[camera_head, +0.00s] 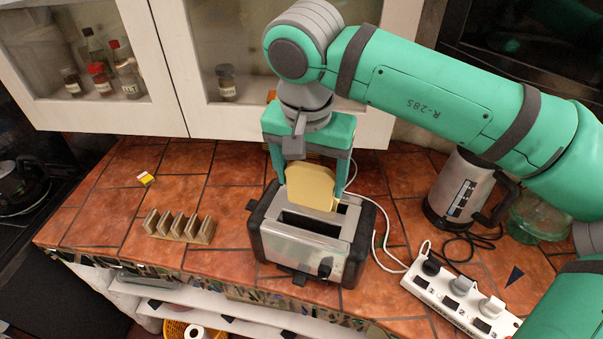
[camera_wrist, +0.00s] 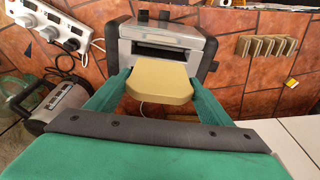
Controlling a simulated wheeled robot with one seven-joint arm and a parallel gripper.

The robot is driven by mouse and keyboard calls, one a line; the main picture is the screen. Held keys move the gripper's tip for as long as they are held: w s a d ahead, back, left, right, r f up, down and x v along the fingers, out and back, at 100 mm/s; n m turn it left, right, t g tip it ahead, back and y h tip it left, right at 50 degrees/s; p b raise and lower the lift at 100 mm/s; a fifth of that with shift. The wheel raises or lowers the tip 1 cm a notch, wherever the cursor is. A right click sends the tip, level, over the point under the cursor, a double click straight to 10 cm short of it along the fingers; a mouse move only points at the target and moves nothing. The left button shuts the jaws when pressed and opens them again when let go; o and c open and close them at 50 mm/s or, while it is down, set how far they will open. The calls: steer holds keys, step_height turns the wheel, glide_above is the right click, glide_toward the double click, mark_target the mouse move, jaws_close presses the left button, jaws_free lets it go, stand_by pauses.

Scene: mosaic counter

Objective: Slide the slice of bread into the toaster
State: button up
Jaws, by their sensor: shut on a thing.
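A pale yellow slice of bread (camera_head: 311,187) is upright in my gripper (camera_head: 311,180), which is shut on its sides. The slice also shows in the wrist view (camera_wrist: 160,82), between the two green fingers (camera_wrist: 158,88). The silver and black toaster (camera_head: 290,240) stands on the tiled counter beneath the slice. In the head view the slice is over the toaster's rear slot, and its lower edge looks at or just above the top; I cannot tell whether it has entered. The front slot is open and empty. In the wrist view the toaster (camera_wrist: 190,47) lies beyond the slice.
A wooden rack (camera_head: 180,232) stands left of the toaster, with a small yellow and white box (camera_head: 146,179) behind it. A kettle (camera_head: 464,190) and a white power strip (camera_head: 459,303) are to the right, with cables near the toaster. White cabinets (camera_head: 290,118) stand behind.

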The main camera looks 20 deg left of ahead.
mark_target(312, 206)
steer(key=shift+f, duration=2.2)
steer(key=shift+f, duration=0.3)
steer(key=shift+s+f, duration=0.1)
steer(key=shift+f, duration=0.25)
steer(key=shift+f, duration=0.3)
steer(key=shift+w+f, duration=0.25)
steer(key=shift+f, duration=0.3)
steer(key=shift+s+a+f, duration=0.2)
steer(key=shift+d+f, duration=0.3)
steer(key=shift+d, duration=0.1)
steer(key=shift+a+f, duration=0.2)
steer(key=shift+f, duration=0.1)
